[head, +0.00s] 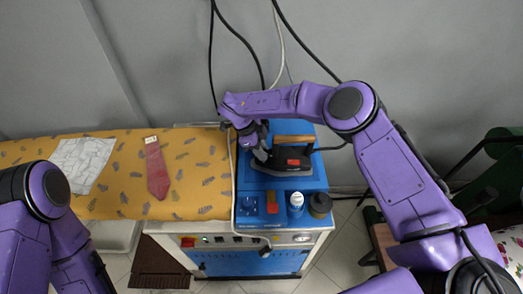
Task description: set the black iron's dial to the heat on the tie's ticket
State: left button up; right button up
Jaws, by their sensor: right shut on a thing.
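The black iron (299,154) sits on the blue top of the ironing station, with a wooden handle and an orange-red patch on its side. My right gripper (262,155) reaches down at the iron's left end and is shut there, at the dial; the fingers hide the dial and its marks. The red tie (157,171) lies on the yellow patterned ironing board. Its small pale ticket (151,139) is at the tie's top end, too small to read. My left arm shows at the lower left; its gripper is out of view.
A white patterned cloth (82,160) lies left of the tie on the board (115,203). A blue knob, an orange-red switch, a white-and-blue bottle (296,203) and a dark jar (320,206) line the station's front. Black cables and a pale hose hang near my right arm.

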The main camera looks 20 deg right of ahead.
jog(key=m+b, duration=0.1)
jog(key=m+g+b, duration=0.1)
jog(key=b, duration=0.1)
jog(key=shift+w+f+m, duration=0.1)
jog(key=shift+f+m, duration=0.15)
jog(key=shift+m, duration=0.05)
jog(key=shift+d+r+m+g+y+b, duration=0.1)
jog(key=shift+m+g+y+b, duration=0.25)
jog(key=shift+m+b, duration=0.45)
jog(key=shift+r+m+g+y+b, duration=0.1)
jog(key=shift+m+g+y+b, duration=0.25)
jog(key=shift+m, duration=0.65)
jog(key=o, duration=1)
jog(key=shift+o, duration=0.3)
jog(key=shift+w, duration=0.1)
jog(key=shift+r, duration=0.1)
